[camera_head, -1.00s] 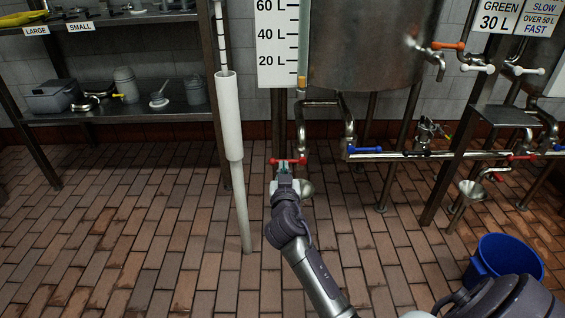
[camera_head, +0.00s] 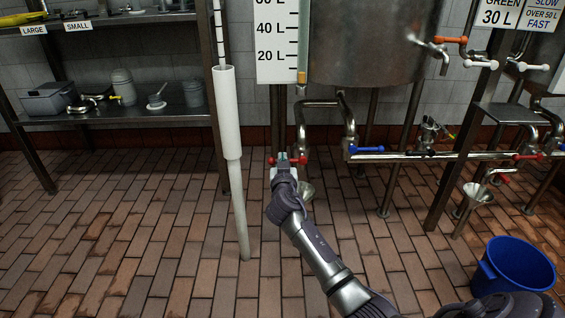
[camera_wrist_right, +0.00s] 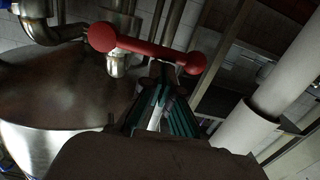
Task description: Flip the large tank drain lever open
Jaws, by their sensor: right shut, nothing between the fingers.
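The large metal tank (camera_head: 372,45) stands at the upper middle of the head view, with a drain pipe (camera_head: 300,118) bending down below it. A red lever (camera_head: 300,161) with rounded ends lies across the bottom of that pipe; it is large in the right wrist view (camera_wrist_right: 152,48). My right gripper (camera_head: 281,158) is shut and empty, with its fingertips close to the left part of the red lever. In the right wrist view the green-edged fingers (camera_wrist_right: 160,108) point toward the lever; I cannot tell whether they touch it. My left gripper is not in view.
A metal funnel (camera_head: 305,193) sits below the red lever. A white vertical tube (camera_head: 228,115) stands just left of my arm. A blue-handled valve (camera_head: 366,149) is on the pipe to the right. A blue bucket (camera_head: 515,262) stands on the floor. The tiled floor at left is clear.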

